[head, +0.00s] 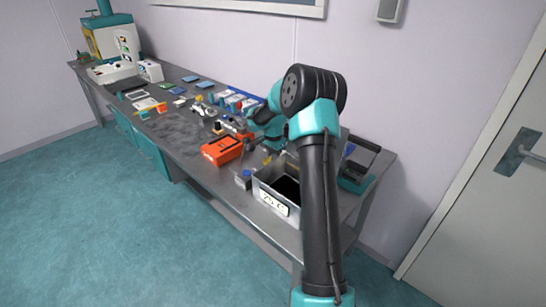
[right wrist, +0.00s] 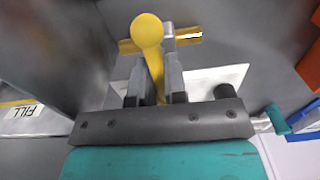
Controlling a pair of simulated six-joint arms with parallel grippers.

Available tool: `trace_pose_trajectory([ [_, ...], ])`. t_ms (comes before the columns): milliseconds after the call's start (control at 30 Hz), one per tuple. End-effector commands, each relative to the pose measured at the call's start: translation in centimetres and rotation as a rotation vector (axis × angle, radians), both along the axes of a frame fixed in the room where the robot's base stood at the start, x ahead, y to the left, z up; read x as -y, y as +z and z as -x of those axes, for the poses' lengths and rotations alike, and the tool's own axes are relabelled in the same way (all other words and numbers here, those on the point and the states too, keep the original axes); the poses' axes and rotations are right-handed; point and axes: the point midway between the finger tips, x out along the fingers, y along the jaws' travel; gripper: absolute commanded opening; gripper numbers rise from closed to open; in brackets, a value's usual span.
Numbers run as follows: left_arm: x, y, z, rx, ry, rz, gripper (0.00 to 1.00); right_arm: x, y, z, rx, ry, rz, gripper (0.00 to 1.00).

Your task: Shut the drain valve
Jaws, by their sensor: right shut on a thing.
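The yellow valve lever (right wrist: 148,32), with a round knob end, shows in the right wrist view between my right gripper's fingers (right wrist: 154,78). A brass-coloured bar (right wrist: 188,38) lies crosswise behind it, beside a grey metal post. My right gripper is shut on the lever. In the head view, my right gripper (head: 252,143) is over the bench near the open metal bath (head: 263,191); the lever is too small to make out there. I cannot tell how far the lever is turned. My left gripper is not in view.
An orange case (head: 222,150) lies left of the bath on the grey bench. A teal and black device (head: 360,168) stands to the right of the bath. Several small items and a teal and yellow machine (head: 108,37) are further along. A "FILL" label (right wrist: 22,113) shows in the wrist view.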

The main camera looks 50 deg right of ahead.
Motion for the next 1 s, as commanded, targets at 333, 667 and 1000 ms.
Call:
trace_pose_trajectory([
  [333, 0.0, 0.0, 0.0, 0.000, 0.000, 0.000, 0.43, 0.0, 0.0, 0.0, 0.001, -0.001, 0.000, 0.36],
  [667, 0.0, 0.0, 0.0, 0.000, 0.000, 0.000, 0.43, 0.0, 0.2, 0.0, 0.001, 0.000, 0.000, 0.38],
  [1000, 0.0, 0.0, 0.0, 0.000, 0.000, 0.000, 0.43, 0.0, 4.1, -0.1, 0.004, 0.001, 0.002, 0.38],
])
